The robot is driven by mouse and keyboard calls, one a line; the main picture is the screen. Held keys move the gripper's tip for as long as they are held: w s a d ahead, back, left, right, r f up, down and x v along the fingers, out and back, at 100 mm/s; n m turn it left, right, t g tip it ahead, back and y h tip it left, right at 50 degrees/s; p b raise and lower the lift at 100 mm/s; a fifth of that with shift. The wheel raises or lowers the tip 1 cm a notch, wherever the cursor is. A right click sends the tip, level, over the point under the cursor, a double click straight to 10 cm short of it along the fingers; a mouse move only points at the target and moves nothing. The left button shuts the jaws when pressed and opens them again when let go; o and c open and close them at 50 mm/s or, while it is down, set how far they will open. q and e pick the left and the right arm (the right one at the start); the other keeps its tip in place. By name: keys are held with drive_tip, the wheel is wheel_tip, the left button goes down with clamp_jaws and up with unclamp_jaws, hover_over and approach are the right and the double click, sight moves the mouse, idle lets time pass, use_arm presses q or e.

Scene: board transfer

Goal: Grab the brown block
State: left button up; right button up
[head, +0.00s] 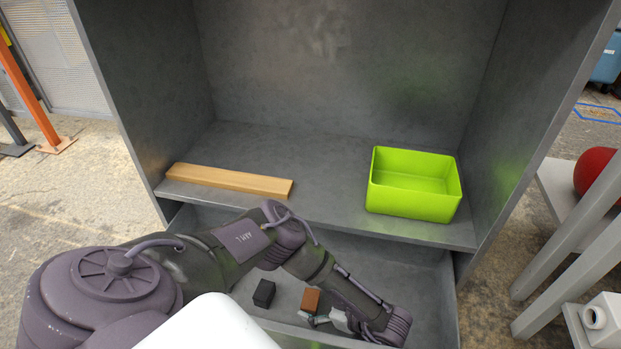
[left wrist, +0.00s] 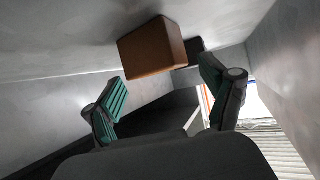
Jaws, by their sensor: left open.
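The brown block (head: 311,299) stands on the lower shelf, to the right of a black block. My left gripper (head: 325,319) reaches down to the lower shelf, close to the near right side of the brown block. In the left wrist view the brown block (left wrist: 150,48) lies just ahead, between and beyond the tips of the left gripper (left wrist: 163,76). The green-padded fingers are apart, with nothing held between them. Whether a finger touches the block cannot be told. My right gripper is not in view.
The black block (head: 264,293) stands left of the brown one. On the upper shelf (head: 330,205) lie a long wooden board (head: 229,181) and an open green bin (head: 412,200). The upper shelf's front edge and the cabinet's side walls bound the space around my arm.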

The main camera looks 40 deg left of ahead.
sight(304, 297)
use_arm(q)
drive_tip(key=a+f+b, duration=0.2)
drive_tip(key=b, duration=0.1)
drive_tip(key=shift+a+f, duration=0.4)
drive_tip(key=shift+a+f+b, duration=0.15)
drive_tip(key=shift+a+b, duration=0.35)
drive_tip(key=shift+a, duration=0.15)
drive_tip(key=c, duration=1)
drive_tip(key=shift+r, duration=0.2)
